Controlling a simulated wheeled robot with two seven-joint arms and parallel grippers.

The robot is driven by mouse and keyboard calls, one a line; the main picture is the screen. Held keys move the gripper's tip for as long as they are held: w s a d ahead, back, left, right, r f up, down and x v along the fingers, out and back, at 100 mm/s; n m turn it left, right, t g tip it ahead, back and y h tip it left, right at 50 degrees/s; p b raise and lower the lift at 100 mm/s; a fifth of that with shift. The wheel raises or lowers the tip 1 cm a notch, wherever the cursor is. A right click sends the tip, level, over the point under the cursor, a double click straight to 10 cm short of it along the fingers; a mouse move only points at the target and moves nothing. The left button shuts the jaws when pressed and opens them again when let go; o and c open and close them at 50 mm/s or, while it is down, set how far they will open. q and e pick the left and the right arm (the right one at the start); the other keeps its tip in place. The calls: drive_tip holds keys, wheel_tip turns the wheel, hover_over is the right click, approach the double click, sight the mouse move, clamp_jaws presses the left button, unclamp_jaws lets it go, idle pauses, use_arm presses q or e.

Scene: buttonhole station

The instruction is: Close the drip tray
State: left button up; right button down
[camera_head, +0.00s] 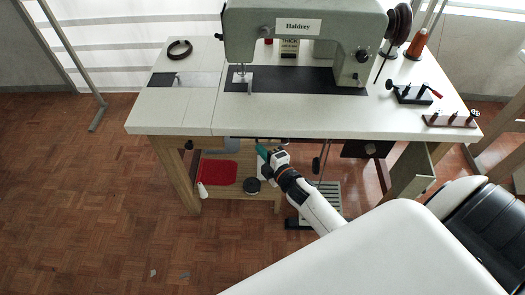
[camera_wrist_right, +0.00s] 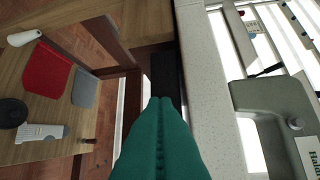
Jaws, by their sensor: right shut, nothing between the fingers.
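My right gripper (camera_head: 262,152) is shut and empty just below the front edge of the sewing table. Its teal fingers also fill the lower middle of the right wrist view (camera_wrist_right: 160,102), with the tips near a black strip (camera_wrist_right: 167,75) under the tabletop edge. A small grey part (camera_head: 232,145) shows under the table edge, left of the gripper. I cannot tell for certain which part is the drip tray, nor how far it is open. My left gripper is not in view.
The white tabletop (camera_head: 170,110) carries a sewing machine (camera_head: 300,30). On the lower shelf are a red piece (camera_head: 218,172) and a dark round thing (camera_head: 252,186). A dark box with a knob (camera_head: 370,148) hangs under the table to the right.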

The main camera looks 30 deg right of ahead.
sight(258, 138)
drive_tip(key=w+d, duration=0.1)
drive_tip(key=w, duration=0.2)
drive_tip(key=shift+d+b, duration=0.35)
drive_tip(key=shift+d, duration=0.2)
drive_tip(key=shift+r, duration=0.2)
